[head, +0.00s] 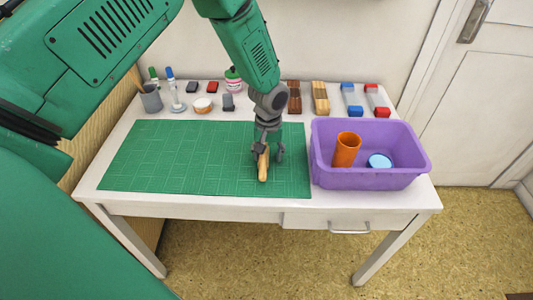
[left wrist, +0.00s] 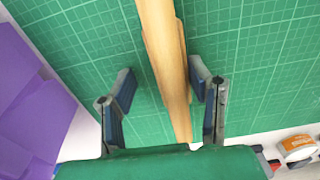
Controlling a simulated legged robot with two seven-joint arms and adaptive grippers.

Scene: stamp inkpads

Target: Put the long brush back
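A long light-wood piece, which looks like the long brush (head: 263,170), lies on the green cutting mat (head: 180,160) near its right part. Its bristles cannot be made out. My left gripper (head: 268,155) is low over it, fingers pointing down on either side. In the left wrist view the brush (left wrist: 165,50) lies lengthwise between the two fingers of my left gripper (left wrist: 160,78). A clear gap shows at the left finger; the right finger is close to the wood, and I cannot tell if it touches. My right gripper is not in view.
A purple bin (head: 370,180) with an orange cup (head: 346,149) and a blue round item (head: 380,160) stands right of the mat. Along the back are a grey cup (head: 151,99), a brown block (head: 294,98), a tan block (head: 320,98) and other small items. The mat's left is clear.

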